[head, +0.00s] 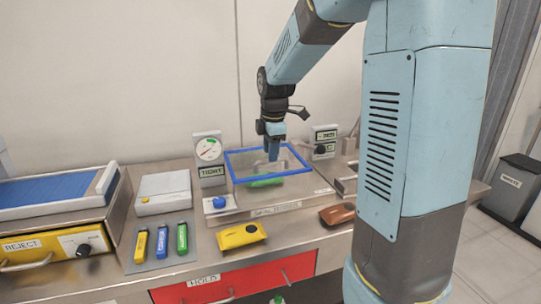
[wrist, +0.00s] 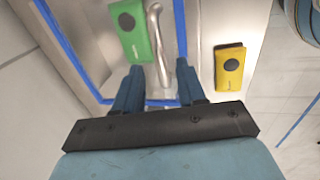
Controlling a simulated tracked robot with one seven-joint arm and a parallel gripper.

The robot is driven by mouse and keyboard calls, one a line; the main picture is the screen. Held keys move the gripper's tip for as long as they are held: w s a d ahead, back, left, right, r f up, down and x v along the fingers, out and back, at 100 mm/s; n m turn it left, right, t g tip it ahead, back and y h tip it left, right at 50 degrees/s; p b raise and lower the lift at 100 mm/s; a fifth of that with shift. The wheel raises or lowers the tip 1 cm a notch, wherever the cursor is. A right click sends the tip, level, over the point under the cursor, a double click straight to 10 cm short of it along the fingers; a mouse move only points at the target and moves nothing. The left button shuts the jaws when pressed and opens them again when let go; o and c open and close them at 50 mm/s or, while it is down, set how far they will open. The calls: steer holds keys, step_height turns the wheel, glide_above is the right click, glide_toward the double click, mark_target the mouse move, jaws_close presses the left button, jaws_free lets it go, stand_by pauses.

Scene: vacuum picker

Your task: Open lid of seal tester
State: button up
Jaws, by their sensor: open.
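The seal tester is a metal box (head: 262,211) with a clear lid edged by a blue rim (head: 271,177). The lid looks shut, lying across the top of the box; the blue rim also shows in the wrist view (wrist: 181,30). A green pouch (head: 266,182) is seen through the lid, and also in the wrist view (wrist: 137,46). My gripper (head: 272,156) points down over the lid. In the wrist view its fingers (wrist: 160,84) are apart, with a curved metal handle (wrist: 155,38) between them. Whether they touch it, I cannot tell.
A gauge reading TIGHT (head: 209,150) stands behind left of the tester. A yellow pouch (head: 241,236) and a brown pouch (head: 338,214) lie in front. Several small coloured tools (head: 163,243) lie on a mat at left. A white device (head: 163,194) stands behind them.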

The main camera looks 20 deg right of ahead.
steer(key=shift+w+f, duration=0.2)
steer(key=shift+f, duration=0.85)
steer(key=shift+c, duration=0.3)
jaws_close()
